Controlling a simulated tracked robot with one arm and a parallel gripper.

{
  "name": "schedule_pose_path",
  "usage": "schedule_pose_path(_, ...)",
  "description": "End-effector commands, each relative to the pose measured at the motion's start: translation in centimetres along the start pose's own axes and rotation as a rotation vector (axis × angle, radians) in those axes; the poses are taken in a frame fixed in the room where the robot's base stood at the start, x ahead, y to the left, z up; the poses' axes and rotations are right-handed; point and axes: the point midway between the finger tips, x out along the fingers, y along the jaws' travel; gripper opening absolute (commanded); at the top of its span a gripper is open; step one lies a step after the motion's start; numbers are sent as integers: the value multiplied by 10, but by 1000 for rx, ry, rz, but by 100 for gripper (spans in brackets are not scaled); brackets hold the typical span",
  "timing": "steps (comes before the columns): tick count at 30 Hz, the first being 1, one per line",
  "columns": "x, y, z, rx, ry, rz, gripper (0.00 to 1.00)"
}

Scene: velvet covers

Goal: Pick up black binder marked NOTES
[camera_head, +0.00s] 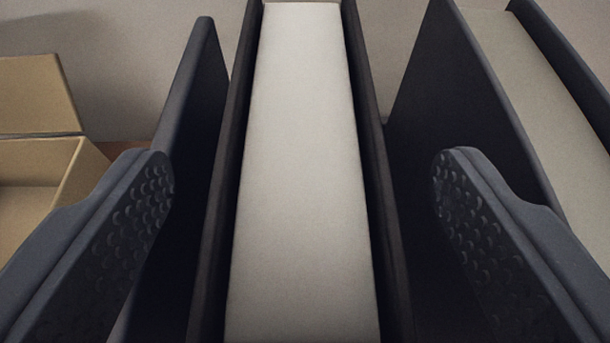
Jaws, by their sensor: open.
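A binder with black covers and a pale block of pages (300,170) stands upright in the middle of the view, seen from its top edge. No NOTES marking shows on the parts in sight, so I cannot tell its label. My gripper (305,175) is open and empty. One finger is left of this binder and the other is right of it, with a gap on each side. Neither finger appears to touch it. I cannot tell how far down the fingers reach along its covers.
A dark upright panel (192,90) stands close on the left, partly behind my left finger. Another dark-covered binder with greyish pages (535,105) stands on the right, behind my right finger. An open tan box (45,95) is at the far left.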

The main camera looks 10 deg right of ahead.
Motion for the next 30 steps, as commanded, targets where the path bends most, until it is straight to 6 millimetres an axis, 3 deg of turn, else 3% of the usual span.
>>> schedule_pose_path(6, 24, 0, 1, -1, 0, 0, 73)
schedule_pose_path(16, 29, 0, 1, -1, -1, -1, 73)
schedule_pose_path(17, 29, 0, 1, -1, -1, -1, 70)
schedule_pose_path(24, 29, 0, 1, -1, -1, -1, 3)
schedule_pose_path(30, 29, 0, 0, -1, 0, -1, 0)
